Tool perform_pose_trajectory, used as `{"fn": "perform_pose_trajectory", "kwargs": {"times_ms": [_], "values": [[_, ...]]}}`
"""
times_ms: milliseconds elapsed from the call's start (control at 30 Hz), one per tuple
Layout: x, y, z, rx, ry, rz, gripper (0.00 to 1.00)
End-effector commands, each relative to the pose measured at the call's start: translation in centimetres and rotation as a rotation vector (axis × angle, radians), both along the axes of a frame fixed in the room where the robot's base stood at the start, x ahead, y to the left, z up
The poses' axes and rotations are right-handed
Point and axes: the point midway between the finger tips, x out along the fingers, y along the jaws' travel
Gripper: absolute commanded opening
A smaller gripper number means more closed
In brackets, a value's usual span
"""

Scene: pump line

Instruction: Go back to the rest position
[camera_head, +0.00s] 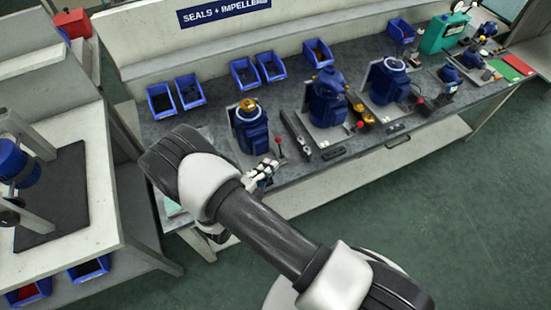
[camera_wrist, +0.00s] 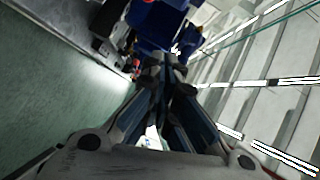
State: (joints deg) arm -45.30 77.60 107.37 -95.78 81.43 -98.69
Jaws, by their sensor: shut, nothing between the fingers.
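My gripper (camera_head: 262,172) is at the front edge of the grey workbench (camera_head: 220,165), in front of a blue pump body with a brass top (camera_head: 249,125). In the wrist view my gripper (camera_wrist: 172,62) has its fingers together, with nothing held between them. A blue shape (camera_wrist: 158,22) lies beyond the fingertips in that view. My arm crosses the middle of the head view and hides part of the bench's left front.
Other blue pumps (camera_head: 327,97) (camera_head: 390,82) stand along the bench. Blue bins (camera_head: 161,101) line its back. A red-knobbed lever (camera_head: 278,143) stands close to my gripper. A second bench (camera_head: 92,190) is at left. The green floor (camera_head: 450,210) at right is clear.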

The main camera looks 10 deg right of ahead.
Motion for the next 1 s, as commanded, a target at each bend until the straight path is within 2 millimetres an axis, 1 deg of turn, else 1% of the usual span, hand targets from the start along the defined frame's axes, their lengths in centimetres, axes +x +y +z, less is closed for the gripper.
{"fn": "perform_pose_trajectory", "kwargs": {"times_ms": [33, 167, 667, 733, 767, 867, 967, 1000], "values": [[-0.2, 0.3, 0.1, 0.001, 0.000, 0.003, 0.00], [-0.5, 0.5, 0.2, 0.000, 0.000, 0.000, 0.00], [-0.5, 0.5, 0.2, 0.001, -0.001, 0.000, 0.00], [-0.4, 0.3, 0.6, 0.012, -0.009, -0.012, 0.00], [-0.3, 0.2, 0.9, 0.024, -0.018, -0.024, 0.00], [0.1, -1.0, 3.2, 0.107, -0.080, -0.113, 0.00], [0.1, -3.2, 6.9, 0.252, -0.196, -0.274, 0.00], [-0.1, -4.3, 8.6, 0.322, -0.256, -0.352, 0.00]]}}
